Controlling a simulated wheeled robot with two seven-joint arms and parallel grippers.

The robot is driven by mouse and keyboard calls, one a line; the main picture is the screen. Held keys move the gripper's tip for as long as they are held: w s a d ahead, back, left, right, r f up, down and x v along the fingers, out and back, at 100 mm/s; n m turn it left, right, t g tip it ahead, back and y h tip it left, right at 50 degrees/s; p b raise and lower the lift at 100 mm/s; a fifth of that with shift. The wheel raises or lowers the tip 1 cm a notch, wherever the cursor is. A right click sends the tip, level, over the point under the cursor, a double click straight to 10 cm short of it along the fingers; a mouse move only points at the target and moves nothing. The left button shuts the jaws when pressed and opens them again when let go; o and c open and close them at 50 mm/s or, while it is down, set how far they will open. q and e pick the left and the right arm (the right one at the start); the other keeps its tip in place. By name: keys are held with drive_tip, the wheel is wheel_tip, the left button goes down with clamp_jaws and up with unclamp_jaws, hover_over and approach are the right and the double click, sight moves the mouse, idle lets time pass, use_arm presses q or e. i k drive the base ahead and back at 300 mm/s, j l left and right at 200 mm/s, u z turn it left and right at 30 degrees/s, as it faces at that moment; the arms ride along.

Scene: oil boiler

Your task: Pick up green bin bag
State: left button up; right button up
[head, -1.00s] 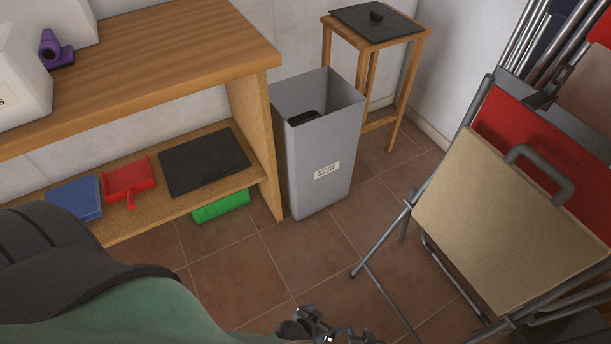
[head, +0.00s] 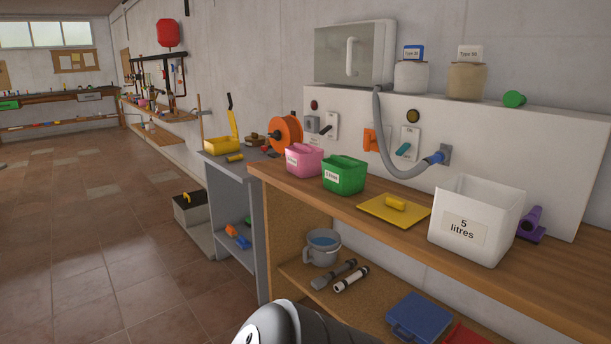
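No green bin bag shows in the head view at this moment. Neither of my grippers is in view. Only a rounded dark and white part, apparently of my own arm, shows at the bottom edge, in front of the bench's lower shelf.
The wooden bench (head: 290,182) holds a pink tub (head: 304,160), a yellow lid (head: 394,209) and a white "5 litres" container (head: 476,220). Its lower shelf holds a grey bucket (head: 322,247) and a blue case (head: 418,317). The tiled floor at left is open.

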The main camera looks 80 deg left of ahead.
sight(345, 176)
drive_tip(key=u, duration=2.5)
